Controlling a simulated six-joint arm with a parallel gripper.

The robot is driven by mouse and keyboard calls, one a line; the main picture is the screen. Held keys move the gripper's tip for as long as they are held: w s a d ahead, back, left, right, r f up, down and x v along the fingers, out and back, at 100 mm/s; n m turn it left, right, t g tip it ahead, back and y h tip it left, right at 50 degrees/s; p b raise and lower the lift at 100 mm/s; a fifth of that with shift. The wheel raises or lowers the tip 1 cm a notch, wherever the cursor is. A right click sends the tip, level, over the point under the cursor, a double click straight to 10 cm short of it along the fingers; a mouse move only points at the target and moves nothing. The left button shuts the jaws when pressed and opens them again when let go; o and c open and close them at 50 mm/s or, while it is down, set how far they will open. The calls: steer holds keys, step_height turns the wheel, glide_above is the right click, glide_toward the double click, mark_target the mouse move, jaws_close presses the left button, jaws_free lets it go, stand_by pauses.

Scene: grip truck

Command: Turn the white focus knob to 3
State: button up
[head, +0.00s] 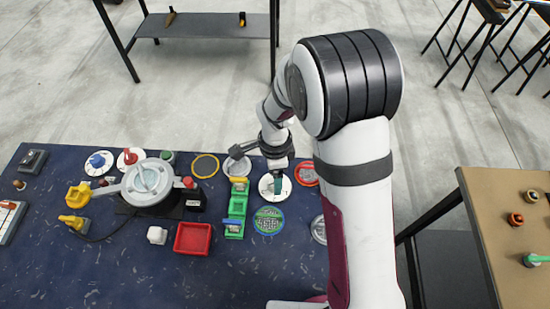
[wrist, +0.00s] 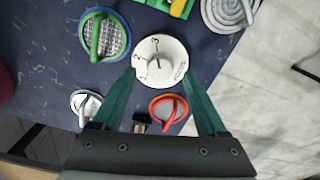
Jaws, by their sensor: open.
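The white focus knob (wrist: 159,61) sits at the centre of a round white dial plate (wrist: 178,48) with dark numbers and lettering around it. In the head view the dial plate (head: 284,191) lies near the right part of the blue table, partly hidden under my gripper (head: 277,183). In the wrist view my gripper (wrist: 160,72) is open, its two green fingers spread to either side of the knob, with the tips just short of it in the picture.
The blue table's (head: 130,270) front left is mostly clear. A red tray (head: 193,251) lies left.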

step_height(320, 180, up, 13)
steer(key=shift+r, duration=0.2)
steer(key=s+d+r+n+y, duration=0.1)
steer(key=s+d+n, duration=0.3)
steer(key=s, duration=0.7)
steer(key=s+d+r+n, duration=0.3)
steer(key=s+d+n, duration=0.2)
steer(key=s, duration=0.5)
steer(key=shift+s+n+y, duration=0.3)
steer(key=shift+s+y, duration=0.05)
steer(key=shift+y, duration=0.05)
